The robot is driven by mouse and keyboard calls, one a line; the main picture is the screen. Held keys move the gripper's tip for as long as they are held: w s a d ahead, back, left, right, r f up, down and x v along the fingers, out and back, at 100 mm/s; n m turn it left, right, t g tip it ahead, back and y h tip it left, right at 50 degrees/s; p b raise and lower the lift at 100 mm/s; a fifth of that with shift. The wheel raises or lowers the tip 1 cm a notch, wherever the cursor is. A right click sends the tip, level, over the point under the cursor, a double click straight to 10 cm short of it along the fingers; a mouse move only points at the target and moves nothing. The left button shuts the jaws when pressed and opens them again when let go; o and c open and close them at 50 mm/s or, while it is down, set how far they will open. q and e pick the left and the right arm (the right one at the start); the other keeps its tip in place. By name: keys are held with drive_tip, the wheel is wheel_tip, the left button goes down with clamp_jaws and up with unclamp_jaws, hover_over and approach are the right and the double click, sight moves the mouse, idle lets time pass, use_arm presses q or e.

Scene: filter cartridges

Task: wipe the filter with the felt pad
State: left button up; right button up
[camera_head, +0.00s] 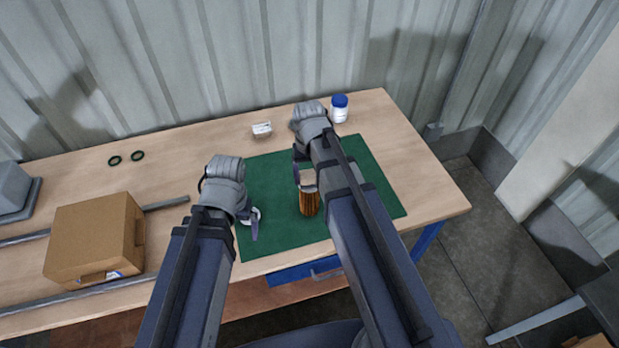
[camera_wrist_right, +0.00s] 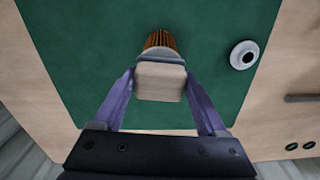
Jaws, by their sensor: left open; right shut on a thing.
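The filter (camera_head: 309,204), a cylinder with orange-brown pleats, stands on the green mat (camera_head: 285,233). Its pleats also show in the right wrist view (camera_wrist_right: 161,40), with a grey end cap (camera_wrist_right: 160,57) behind the pad. My right gripper (camera_head: 306,176) is shut on the beige block-shaped felt pad (camera_wrist_right: 160,82), which sits between its fingers at the filter's capped end. Whether the pad touches the cap is hard to tell. My left gripper (camera_head: 248,218) is open and low over the mat's left part, close to a white ring with a dark centre (camera_wrist_right: 244,55).
A cardboard box (camera_head: 93,238) stands at the left between grey rails. The mat's right part is clear.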

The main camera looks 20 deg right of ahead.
drive_tip(key=shift+w+d, duration=0.15)
drive_tip(key=shift+w, duration=0.8)
clamp_jaws()
drive_tip(key=shift+w, duration=0.15)
drive_tip(key=shift+s+a+r, duration=0.1)
drive_tip(key=shift+s+a, duration=0.1)
drive_tip(key=shift+s, duration=1.35)
drive_tip(key=s, duration=0.2)
drive_tip(key=shift+s+a+f, duration=0.2)
drive_tip(key=shift+s+a, duration=0.1)
drive_tip(key=shift+s, duration=0.05)
drive_tip(key=shift+f, duration=0.1)
